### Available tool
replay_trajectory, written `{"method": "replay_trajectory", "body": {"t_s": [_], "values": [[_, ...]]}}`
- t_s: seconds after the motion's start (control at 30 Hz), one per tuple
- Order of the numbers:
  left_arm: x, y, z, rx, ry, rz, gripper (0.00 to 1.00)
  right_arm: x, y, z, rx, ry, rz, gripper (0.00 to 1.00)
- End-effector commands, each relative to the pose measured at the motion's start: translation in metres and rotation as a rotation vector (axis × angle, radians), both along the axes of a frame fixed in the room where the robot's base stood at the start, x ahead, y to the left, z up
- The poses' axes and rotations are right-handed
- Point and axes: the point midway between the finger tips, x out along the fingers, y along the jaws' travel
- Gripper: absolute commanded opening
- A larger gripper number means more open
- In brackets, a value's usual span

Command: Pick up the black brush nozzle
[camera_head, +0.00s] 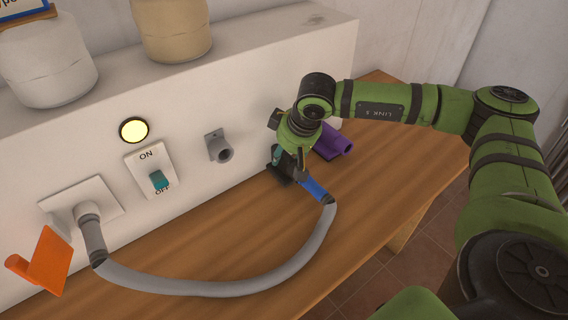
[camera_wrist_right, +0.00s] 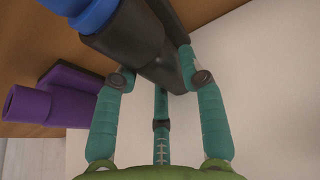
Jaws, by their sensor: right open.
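My right gripper (camera_head: 284,160) is low over the wooden bench, close to the wall-side ledge. In the right wrist view my open teal fingers (camera_wrist_right: 160,75) stand on either side of a black piece (camera_wrist_right: 140,40), which I take to be the black brush nozzle. Its dark end lies between the fingers. I cannot tell whether they touch it. Its upper end meets a blue collar (camera_wrist_right: 90,14), which in the head view is the blue end (camera_head: 315,189) of the grey hose. The gripper hides much of the black piece in the head view. My left gripper is not in view.
A purple nozzle (camera_head: 334,143) lies right beside the gripper. A grey hose (camera_head: 200,287) curves across the bench (camera_head: 400,180) to a wall socket. An orange nozzle (camera_head: 47,262) is at far left. A grey holder (camera_head: 219,146) and an ON/OFF switch (camera_head: 151,170) are on the wall.

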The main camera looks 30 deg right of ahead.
Motion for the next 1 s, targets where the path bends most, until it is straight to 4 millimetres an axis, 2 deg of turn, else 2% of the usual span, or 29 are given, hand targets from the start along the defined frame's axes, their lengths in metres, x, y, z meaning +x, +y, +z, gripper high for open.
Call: {"method": "replay_trajectory", "body": {"t_s": [0.2, 0.27, 0.3, 0.77, 0.87, 1.0], "values": [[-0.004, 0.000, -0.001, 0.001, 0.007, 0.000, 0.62, 0.000, 0.000, -0.001, 0.000, 0.000, 0.000, 0.41], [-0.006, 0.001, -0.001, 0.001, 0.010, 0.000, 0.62, 0.000, 0.000, -0.001, 0.000, 0.000, 0.000, 0.17], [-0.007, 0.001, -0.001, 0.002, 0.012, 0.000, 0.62, 0.000, 0.000, -0.001, 0.000, 0.000, 0.000, 0.01], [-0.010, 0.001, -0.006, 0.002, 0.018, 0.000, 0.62, -0.001, 0.000, 0.002, 0.001, -0.003, -0.001, 0.00], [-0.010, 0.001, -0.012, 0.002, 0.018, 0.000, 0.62, -0.003, 0.000, 0.008, 0.000, -0.005, 0.001, 0.00], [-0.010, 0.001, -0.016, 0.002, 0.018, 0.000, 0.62, -0.003, 0.000, 0.028, 0.001, -0.007, 0.000, 0.00]]}}
